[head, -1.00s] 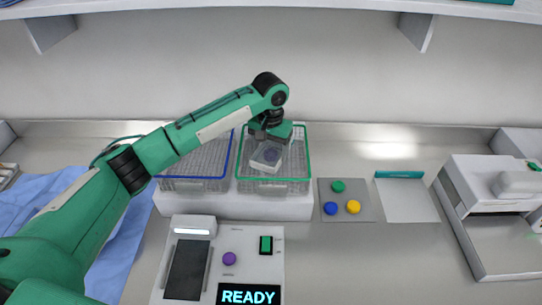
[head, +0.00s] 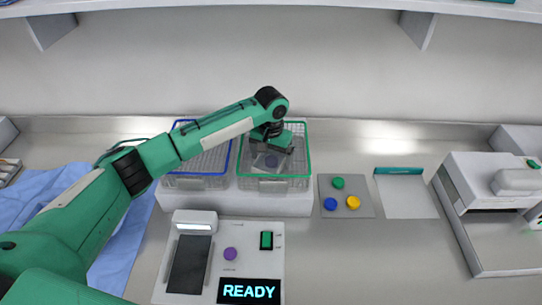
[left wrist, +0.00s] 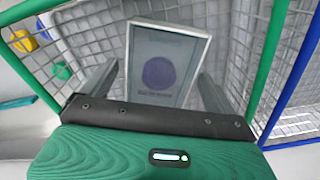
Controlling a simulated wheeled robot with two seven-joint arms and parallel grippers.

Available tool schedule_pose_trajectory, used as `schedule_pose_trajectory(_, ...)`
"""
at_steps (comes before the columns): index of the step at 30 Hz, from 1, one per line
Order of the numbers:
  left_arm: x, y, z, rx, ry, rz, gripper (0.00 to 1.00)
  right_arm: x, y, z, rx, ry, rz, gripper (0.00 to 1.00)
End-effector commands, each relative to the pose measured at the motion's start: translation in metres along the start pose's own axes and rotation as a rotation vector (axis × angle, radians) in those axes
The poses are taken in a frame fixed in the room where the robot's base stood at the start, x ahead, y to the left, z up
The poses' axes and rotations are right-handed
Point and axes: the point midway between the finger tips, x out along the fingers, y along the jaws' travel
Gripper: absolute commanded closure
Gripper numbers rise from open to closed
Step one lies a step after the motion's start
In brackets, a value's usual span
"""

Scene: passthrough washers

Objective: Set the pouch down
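The pouch (head: 271,161) is a pale, clear-edged packet with a purple round mark. It lies inside the green-rimmed wire basket (head: 308,160), apparently on its floor. It also shows in the left wrist view (left wrist: 180,38), between and beyond the fingers. My left gripper (head: 272,151) points down into this basket, above the pouch. Its two fingers are spread apart, one on each side, with no clear grip on the pouch. My right gripper is not in view.
A blue-rimmed basket (head: 228,171) stands close on the left, on the same white stand (head: 220,203). In front is a console (head: 220,260) with a READY display. A plate with coloured knobs (head: 328,184) lies to the right. A shelf (head: 300,5) runs above.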

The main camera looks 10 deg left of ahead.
Motion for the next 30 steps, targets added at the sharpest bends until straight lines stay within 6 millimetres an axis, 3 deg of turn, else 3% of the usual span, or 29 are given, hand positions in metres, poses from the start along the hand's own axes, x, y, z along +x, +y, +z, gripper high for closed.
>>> schedule_pose_trajectory(8,-0.011,0.0,-0.001,0.001,0.002,0.001,0.08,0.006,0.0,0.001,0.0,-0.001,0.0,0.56)
schedule_pose_trajectory(21,-0.099,0.0,-0.001,0.001,0.003,0.001,0.08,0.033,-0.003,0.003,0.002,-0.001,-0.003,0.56)
schedule_pose_trajectory(30,-0.122,0.0,0.0,0.0,0.0,0.001,0.08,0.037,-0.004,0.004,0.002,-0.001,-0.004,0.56)
